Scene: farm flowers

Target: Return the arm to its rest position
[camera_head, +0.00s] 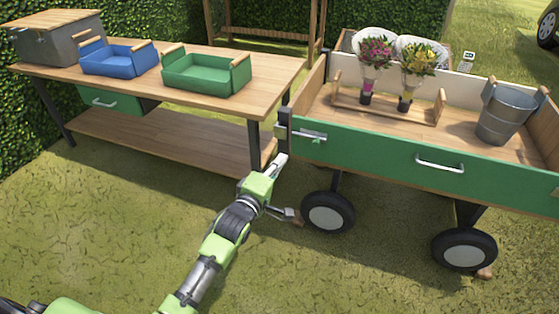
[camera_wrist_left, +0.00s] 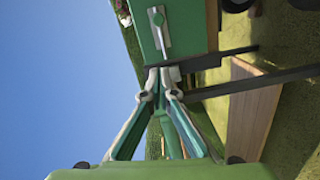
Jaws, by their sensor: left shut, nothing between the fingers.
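My left arm reaches up from the bottom of the head view. Its gripper (camera_head: 278,165) is near the left front corner of the green cart (camera_head: 380,157). In the left wrist view the two fingers (camera_wrist_left: 165,76) come together at their tips with nothing between them. A metal latch (camera_head: 307,136) is on the cart's left front corner, just above and right of the gripper; it also shows past the fingertips in the left wrist view (camera_wrist_left: 158,28). I cannot tell whether the fingertips touch the cart. My right gripper is not in view.
A wooden workbench (camera_head: 215,117) stands left of the gripper, with a blue tray (camera_head: 120,63) and a green tray (camera_head: 205,76). The cart holds two bouquets in a wooden rack (camera_head: 388,112) and a metal bucket (camera_head: 506,116). Its wheel (camera_head: 328,213) is close right of the gripper. Open grass lies in front.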

